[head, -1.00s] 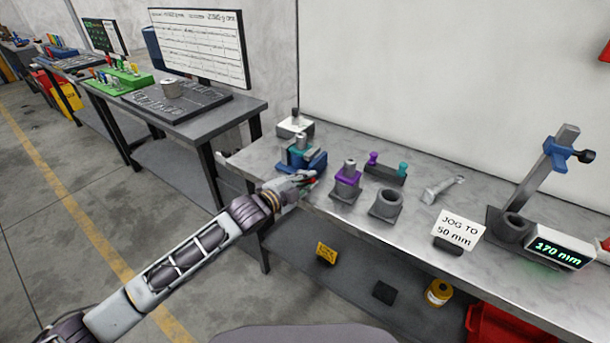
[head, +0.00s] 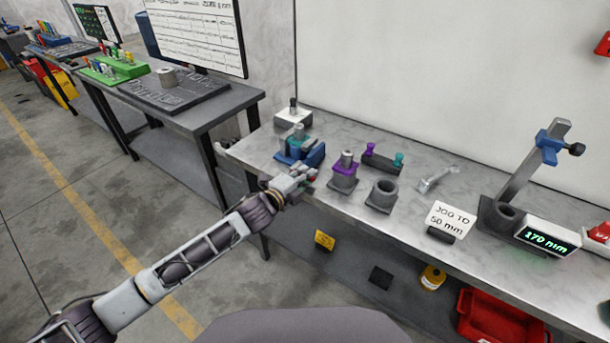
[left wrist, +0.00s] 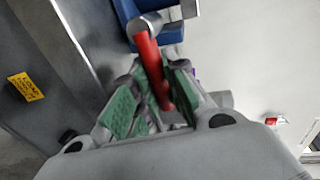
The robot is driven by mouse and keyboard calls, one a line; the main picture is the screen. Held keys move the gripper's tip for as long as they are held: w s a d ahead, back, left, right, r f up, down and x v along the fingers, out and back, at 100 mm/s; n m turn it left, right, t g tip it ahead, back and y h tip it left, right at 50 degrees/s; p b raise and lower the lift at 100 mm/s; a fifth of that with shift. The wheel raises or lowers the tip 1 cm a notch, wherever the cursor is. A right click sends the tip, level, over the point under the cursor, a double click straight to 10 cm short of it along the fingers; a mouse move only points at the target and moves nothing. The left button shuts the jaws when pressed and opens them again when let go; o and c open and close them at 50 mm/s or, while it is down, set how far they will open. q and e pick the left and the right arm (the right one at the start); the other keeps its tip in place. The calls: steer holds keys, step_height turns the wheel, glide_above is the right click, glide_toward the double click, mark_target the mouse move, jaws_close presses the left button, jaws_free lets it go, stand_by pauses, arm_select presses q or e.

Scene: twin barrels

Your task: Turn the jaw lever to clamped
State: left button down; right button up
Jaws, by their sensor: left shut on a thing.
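The blue vise (head: 313,156) stands near the left end of the grey bench and holds a teal-collared barrel (head: 299,139). The jaw lever's red handle (left wrist: 148,62) shows in the left wrist view, running from a metal hub beside the blue vise body (left wrist: 165,36) down between my fingers. My left gripper (left wrist: 152,92) is shut on this red handle, its green pads on either side. In the head view my left gripper (head: 305,178) is at the bench's front edge, just in front of the vise, and mostly hides the lever. My right gripper is not in view.
A purple-collared barrel (head: 344,170) and an empty grey cup (head: 382,195) stand close to the right of my left gripper. Behind them is a rack (head: 381,161) with purple and teal knobs. A card (head: 450,219) and a 170 mm display (head: 546,237) stand farther right.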

arm_select(q)
steer(key=c, duration=1.4)
jaws_free()
steer(key=shift+v, duration=6)
